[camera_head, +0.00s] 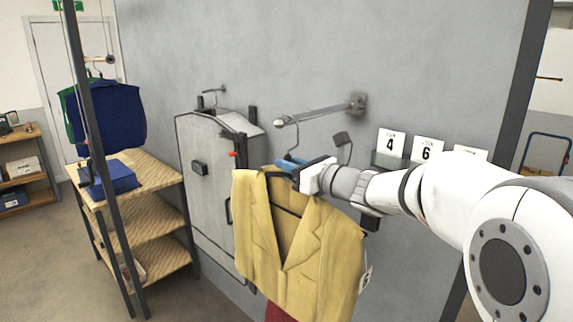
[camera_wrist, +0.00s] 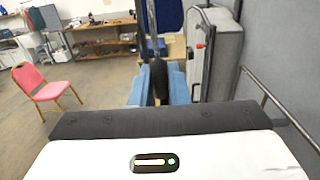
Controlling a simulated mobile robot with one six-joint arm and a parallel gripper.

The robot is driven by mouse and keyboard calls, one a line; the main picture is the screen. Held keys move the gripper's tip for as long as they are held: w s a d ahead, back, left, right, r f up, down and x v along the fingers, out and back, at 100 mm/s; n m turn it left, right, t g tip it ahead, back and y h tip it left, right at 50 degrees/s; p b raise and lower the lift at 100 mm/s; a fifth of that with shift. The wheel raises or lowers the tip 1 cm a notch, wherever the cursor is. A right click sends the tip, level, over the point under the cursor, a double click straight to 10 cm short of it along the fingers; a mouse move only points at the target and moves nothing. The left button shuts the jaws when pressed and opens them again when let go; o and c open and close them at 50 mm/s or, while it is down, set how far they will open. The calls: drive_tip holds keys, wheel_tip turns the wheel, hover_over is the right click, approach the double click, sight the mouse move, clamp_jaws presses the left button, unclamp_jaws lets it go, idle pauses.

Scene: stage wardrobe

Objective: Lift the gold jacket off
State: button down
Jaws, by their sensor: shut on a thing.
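The gold jacket (camera_head: 258,225) hangs upright on a hanger in front of the grey wall. The hanger's hook (camera_head: 291,135) is at the free end of the wall peg (camera_head: 318,113); I cannot tell whether it rests on the peg or is clear of it. My gripper (camera_head: 288,166), with blue fingers, reaches in from the right at the jacket's collar and is shut on the hanger just below its hook. In the wrist view, a dark upright piece is held between my gripper's blue fingers (camera_wrist: 160,90). The jacket itself is hidden there.
A grey case (camera_head: 203,165) stands left of the jacket. A wooden shelf unit (camera_head: 150,205) with a blue box (camera_head: 112,178) is further left, below a hanging blue garment (camera_head: 112,115). Number cards (camera_head: 391,144) stand on the right. A pink chair (camera_wrist: 45,88) stands on open floor.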

drive_tip(key=shift+r, duration=0.15)
drive_tip(key=shift+r+p, duration=0.9)
drive_tip(key=shift+r, duration=0.6)
drive_tip(key=shift+b+v, duration=0.45)
drive_tip(key=shift+v, duration=4.05)
drive_tip(key=shift+s+d, duration=0.1)
